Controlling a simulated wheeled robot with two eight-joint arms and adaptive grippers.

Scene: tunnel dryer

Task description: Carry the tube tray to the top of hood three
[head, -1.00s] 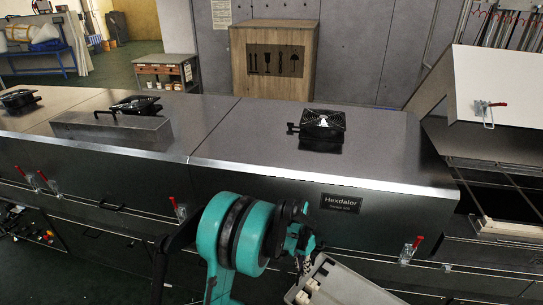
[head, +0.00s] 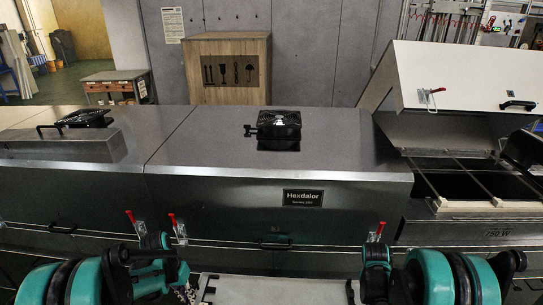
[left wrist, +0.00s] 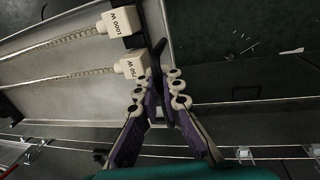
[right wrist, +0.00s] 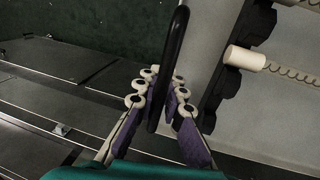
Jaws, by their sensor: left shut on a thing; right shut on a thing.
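The tube tray (head: 265,288) is grey and shows at the bottom middle of the head view, in front of the hoods and below their tops. My left gripper (head: 190,292) is shut on its left end; the left wrist view shows the fingers (left wrist: 160,88) at a dark handle. Capped tubes (left wrist: 120,22) marked with wattages lie in the tray. My right gripper (head: 353,290) is shut on the black loop handle (right wrist: 178,50) at the other end. The closed middle hood (head: 225,140) has a Hexdalor plate and a bare flat top around its fan. No hood number is readable.
A black fan (head: 278,127) stands on the middle hood's top. Red-handled clamps (head: 173,222) line the hood fronts. The hood at right (head: 465,75) is raised over an open bay. A wooden crate (head: 230,75) stands behind.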

